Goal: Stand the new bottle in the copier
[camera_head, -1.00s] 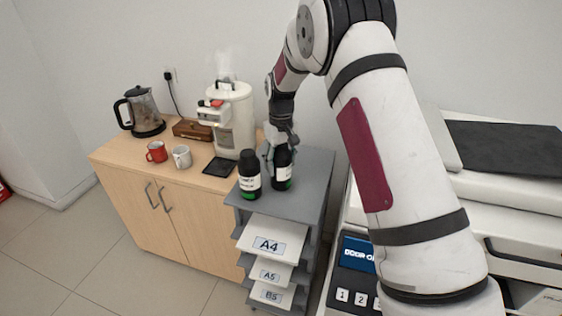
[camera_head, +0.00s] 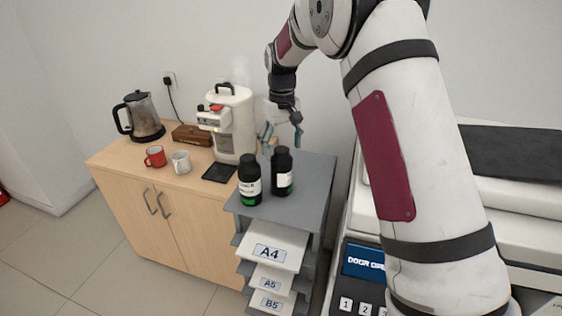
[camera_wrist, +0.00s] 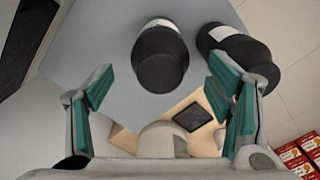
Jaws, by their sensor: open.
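Two black bottles with white labels and green bands stand upright, side by side, on the grey paper shelf (camera_head: 310,182): a left bottle (camera_head: 249,180) and a right bottle (camera_head: 282,173). My gripper (camera_head: 282,138) is open and empty, just above the right bottle. In the wrist view my gripper (camera_wrist: 163,95) has its teal-padded fingers spread. One bottle (camera_wrist: 160,58) shows between and beyond the fingers, and the other (camera_wrist: 240,52) is partly behind the right finger. The copier (camera_head: 350,215) is at right, largely hidden behind my arm. Its panel (camera_head: 363,260) reads "DOOR OPE", the rest cut off.
A wooden cabinet (camera_head: 190,218) at left bears a kettle (camera_head: 141,116), a red mug (camera_head: 155,156), a white mug (camera_head: 181,162) and a steaming coffee machine (camera_head: 232,125). Labelled paper trays (camera_head: 270,252) jut out below the shelf top. The shelf top is clear right of the bottles.

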